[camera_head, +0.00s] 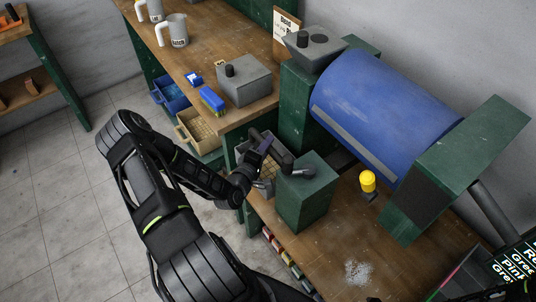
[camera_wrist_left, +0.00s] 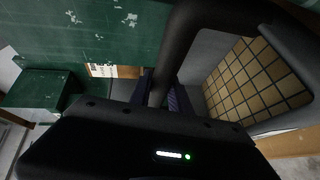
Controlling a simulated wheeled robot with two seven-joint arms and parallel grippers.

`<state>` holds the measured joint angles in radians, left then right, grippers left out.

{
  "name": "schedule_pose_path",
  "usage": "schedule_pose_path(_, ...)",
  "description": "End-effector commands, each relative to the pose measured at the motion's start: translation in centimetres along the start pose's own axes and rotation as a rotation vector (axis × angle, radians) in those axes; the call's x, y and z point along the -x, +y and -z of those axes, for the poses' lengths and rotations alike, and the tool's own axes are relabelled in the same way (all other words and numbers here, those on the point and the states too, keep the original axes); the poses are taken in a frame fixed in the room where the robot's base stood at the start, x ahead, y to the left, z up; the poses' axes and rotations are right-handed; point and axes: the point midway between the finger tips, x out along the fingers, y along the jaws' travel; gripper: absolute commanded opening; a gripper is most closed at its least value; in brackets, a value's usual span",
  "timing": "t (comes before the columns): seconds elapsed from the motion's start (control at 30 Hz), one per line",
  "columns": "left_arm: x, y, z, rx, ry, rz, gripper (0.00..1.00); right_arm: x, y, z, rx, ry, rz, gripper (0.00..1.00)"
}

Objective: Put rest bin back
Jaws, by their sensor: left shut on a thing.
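My left gripper (camera_head: 268,150) is shut on the dark bar handle (camera_wrist_left: 165,75) of a grey bin. The bin (camera_head: 266,184) hangs beside the green block at the edge of the lower bench, partly hidden by the gripper and arm. In the left wrist view, the handle passes between my left fingers (camera_wrist_left: 172,95), and a tan, gridded tile sheet (camera_wrist_left: 255,80) shows inside the bin. I cannot tell whether the bin touches the bench. My right gripper is not in view.
A green block (camera_head: 306,195) stands close to the right of the gripper. A blue drum (camera_head: 385,112) lies behind it, with a yellow knob (camera_head: 367,181) in front. A blue bin (camera_head: 171,96) and a tan bin (camera_head: 199,132) sit under the upper bench (camera_head: 150,45). Floor at left is clear.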

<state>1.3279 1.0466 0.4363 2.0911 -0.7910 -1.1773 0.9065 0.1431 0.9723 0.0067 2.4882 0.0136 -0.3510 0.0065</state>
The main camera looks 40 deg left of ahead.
Motion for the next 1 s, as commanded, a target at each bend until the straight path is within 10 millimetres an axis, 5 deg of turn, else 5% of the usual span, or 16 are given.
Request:
schedule_pose_path(0.27, -0.8, -4.4, -0.4, 0.0, 0.0, -0.002, 0.0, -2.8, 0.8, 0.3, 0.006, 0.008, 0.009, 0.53)
schedule_pose_path(0.73, -1.2, -4.9, -0.7, 0.0, 0.0, -0.002, 0.0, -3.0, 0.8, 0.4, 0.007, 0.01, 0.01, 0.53)
schedule_pose_path(0.77, -1.2, -4.9, -0.7, 0.0, 0.0, 0.001, 0.25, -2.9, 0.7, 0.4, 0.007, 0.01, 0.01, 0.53)
schedule_pose_path(1.0, -1.2, -4.8, -0.6, 0.0, 0.0, 0.001, 0.45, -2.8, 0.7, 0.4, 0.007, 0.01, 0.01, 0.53)
